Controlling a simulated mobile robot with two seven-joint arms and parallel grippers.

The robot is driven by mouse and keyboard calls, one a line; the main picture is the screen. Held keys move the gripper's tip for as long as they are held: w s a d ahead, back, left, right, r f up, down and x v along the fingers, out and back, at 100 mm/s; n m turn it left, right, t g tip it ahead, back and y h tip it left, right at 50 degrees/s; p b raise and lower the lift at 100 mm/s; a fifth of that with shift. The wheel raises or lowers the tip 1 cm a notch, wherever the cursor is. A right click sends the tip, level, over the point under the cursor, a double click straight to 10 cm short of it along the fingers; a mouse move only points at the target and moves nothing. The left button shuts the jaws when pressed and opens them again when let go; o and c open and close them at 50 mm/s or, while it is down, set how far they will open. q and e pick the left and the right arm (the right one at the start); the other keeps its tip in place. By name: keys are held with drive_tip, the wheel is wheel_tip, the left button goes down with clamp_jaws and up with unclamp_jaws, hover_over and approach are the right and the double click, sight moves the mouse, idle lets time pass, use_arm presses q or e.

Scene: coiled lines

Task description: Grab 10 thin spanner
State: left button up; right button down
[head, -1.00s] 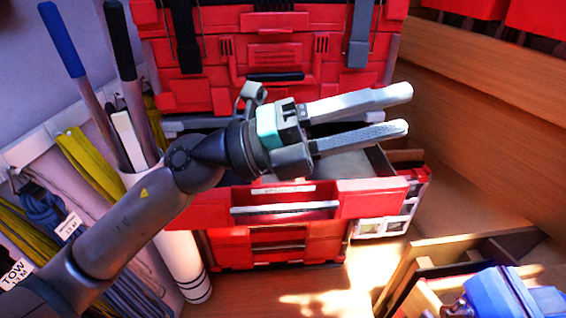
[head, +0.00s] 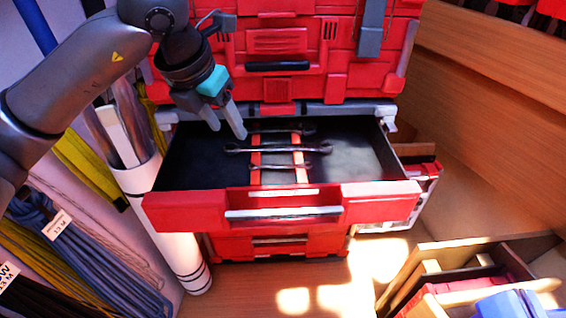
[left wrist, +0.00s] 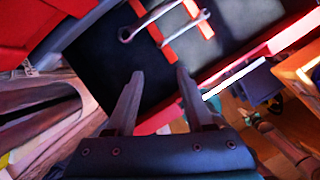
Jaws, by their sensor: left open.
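Several metal spanners lie across two orange strips in an open red drawer (head: 165,208) with a dark floor. The far spanner (head: 300,130), the middle spanner (head: 277,149) and the near, thinner-looking spanner (head: 272,168) show in the head view. No size marks are readable. My left gripper (head: 228,121) is open and empty above the drawer's left part, left of the spanners and pointing down. In the left wrist view its fingers (left wrist: 156,74) are apart over the bare drawer floor, with spanners (left wrist: 150,23) beyond them. My right gripper is not in view.
A red tool chest (head: 290,70) rises behind the drawer. A white tube (head: 165,220) with long handles and hanging coiled lines (head: 75,235) stand left. A wooden box (head: 430,275) and a blue object (head: 505,303) are at lower right. The drawer's right side is bare.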

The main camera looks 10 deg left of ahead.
use_arm(q)
drive_tip(key=p, duration=0.1)
approach(253, 168)
drive_tip(key=shift+x, duration=1.15)
drive_tip(key=shift+w+a+p+x, duration=0.15)
drive_tip(key=shift+p+x, duration=0.2)
drive_tip(key=shift+x, duration=0.95)
drive_tip(key=shift+w+a+p+x, duration=0.15)
drive_tip(key=shift+p+x, duration=0.2)
drive_tip(key=shift+x, duration=0.95)
drive_tip(key=shift+d+r, duration=0.1)
drive_tip(key=c, duration=0.8)
clamp_jaws()
drive_tip(key=shift+s, duration=0.1)
